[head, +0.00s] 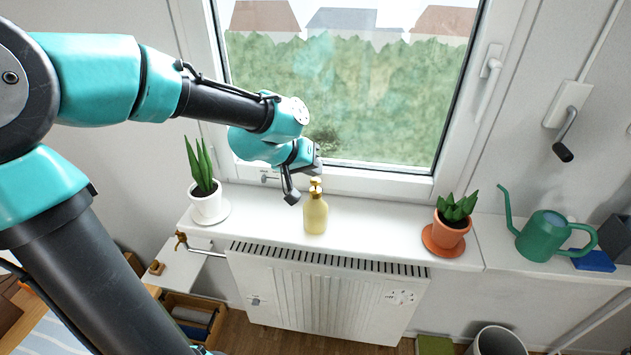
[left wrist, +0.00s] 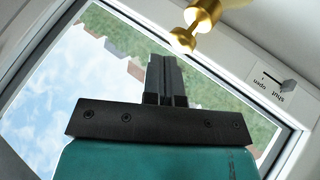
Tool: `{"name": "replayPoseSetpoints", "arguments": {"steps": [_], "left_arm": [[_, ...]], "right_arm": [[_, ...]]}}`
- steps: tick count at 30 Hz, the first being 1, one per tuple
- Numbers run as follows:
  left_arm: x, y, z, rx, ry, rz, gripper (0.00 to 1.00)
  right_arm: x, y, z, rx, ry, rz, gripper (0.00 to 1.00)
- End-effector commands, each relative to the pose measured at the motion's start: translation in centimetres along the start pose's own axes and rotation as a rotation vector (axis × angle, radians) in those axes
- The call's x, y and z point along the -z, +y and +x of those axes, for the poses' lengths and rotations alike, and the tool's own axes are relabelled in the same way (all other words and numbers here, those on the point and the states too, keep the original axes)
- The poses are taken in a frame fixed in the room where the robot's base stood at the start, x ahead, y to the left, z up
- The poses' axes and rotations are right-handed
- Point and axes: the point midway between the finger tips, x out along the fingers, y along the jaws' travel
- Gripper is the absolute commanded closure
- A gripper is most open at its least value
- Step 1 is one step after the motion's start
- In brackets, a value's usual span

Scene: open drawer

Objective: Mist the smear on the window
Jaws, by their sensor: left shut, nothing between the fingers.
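A yellowish spray bottle (head: 315,214) with a gold top stands upright on the white windowsill. Its gold top shows at the upper edge of the left wrist view (left wrist: 202,18). My left gripper (head: 317,164) is just above and behind the bottle top, pointing toward the window (head: 350,95). Its fingers (left wrist: 166,80) are together with nothing between them, apart from the bottle. A faint pale patch (head: 314,55) shows on the upper pane, and a darker blotch (head: 325,138) lower down; I cannot tell which is the smear. My right gripper is out of view.
A potted plant in white (head: 207,203) stands left on the sill, and one in terracotta (head: 448,234) right. A green watering can (head: 548,238) stands farther right by a blue sponge (head: 594,261). A radiator (head: 320,295) is below. Sill beside the bottle is clear.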

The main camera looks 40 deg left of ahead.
Motion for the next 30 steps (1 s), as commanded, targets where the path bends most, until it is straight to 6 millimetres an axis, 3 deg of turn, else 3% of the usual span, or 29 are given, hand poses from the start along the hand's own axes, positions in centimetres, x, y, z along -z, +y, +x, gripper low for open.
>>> {"name": "replayPoseSetpoints", "arguments": {"steps": [30], "left_arm": [[-0.49, -0.48, 0.65, 0.000, -0.001, -0.001, 1.00]], "right_arm": [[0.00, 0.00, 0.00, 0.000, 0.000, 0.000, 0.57]]}}
